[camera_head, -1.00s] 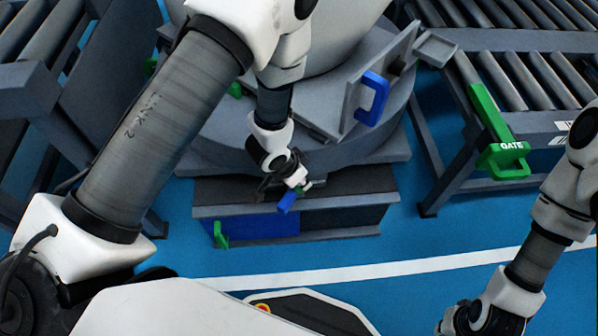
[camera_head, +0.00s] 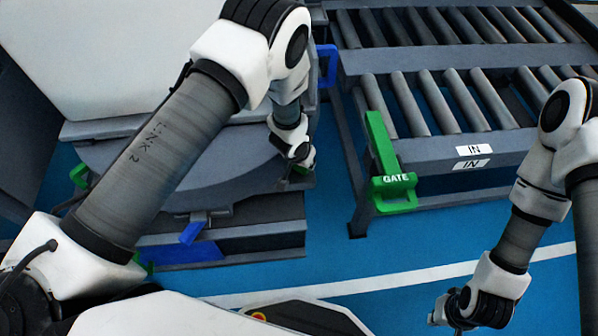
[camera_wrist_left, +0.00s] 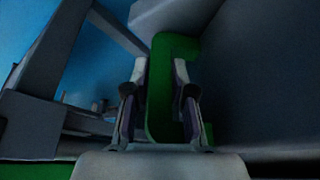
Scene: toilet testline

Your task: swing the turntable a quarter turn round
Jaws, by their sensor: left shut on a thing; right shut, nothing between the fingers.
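The turntable (camera_head: 225,165) is a grey round platform on a dark base at the left of the head view, partly hidden by my left arm. A large pale body (camera_head: 100,60) stands on it. My left gripper (camera_head: 302,168) is at the turntable's right front edge, shut on a green handle, of which only a sliver shows there. In the left wrist view the green handle (camera_wrist_left: 160,90) passes between the fingers. Another green handle (camera_head: 80,175) shows at the turntable's left. My right gripper (camera_head: 447,318) is shut and empty, low over the floor.
A blue lever (camera_head: 193,230) sticks out at the front of the base. A blue handle (camera_head: 327,65) stands beyond my left arm. The roller conveyor (camera_head: 440,100) with a green GATE handle (camera_head: 393,188) is at the right.

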